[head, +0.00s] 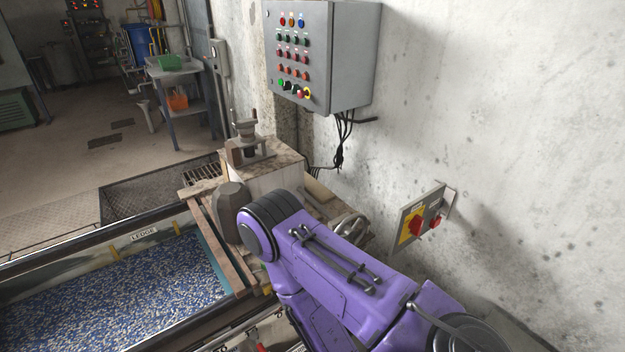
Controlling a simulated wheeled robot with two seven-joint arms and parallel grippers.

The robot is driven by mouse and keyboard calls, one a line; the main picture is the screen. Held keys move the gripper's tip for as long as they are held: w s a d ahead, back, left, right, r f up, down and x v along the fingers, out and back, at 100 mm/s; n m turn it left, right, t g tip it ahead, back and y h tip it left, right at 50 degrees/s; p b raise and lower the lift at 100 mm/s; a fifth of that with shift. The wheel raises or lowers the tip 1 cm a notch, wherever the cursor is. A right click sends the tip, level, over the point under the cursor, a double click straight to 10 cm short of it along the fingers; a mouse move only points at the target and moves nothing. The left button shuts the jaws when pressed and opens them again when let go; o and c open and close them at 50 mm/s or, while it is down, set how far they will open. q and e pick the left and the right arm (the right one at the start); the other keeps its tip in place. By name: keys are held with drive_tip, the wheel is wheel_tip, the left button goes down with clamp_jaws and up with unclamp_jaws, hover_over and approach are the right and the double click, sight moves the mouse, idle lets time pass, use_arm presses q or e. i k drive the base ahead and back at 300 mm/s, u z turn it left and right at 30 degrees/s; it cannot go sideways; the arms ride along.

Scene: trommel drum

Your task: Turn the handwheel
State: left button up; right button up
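A grey metal handwheel (352,228) shows in the head view at the middle right, low beside the concrete wall. My purple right arm crosses in front of it from the lower right and hides its lower left part. I cannot tell whether the arm touches the wheel. The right gripper is hidden or out of the picture. My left gripper is not in view.
A yellow panel with red switches (420,225) is on the wall right of the handwheel. A grey control box (325,50) hangs above. A trough of blue and white pellets (120,300) fills the lower left. A metal fixture (247,150) stands on the block behind my arm.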

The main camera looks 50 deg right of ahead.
sight(348, 232)
drive_tip(key=k, duration=0.65)
drive_tip(key=z, duration=0.7)
drive_tip(key=i, duration=0.5)
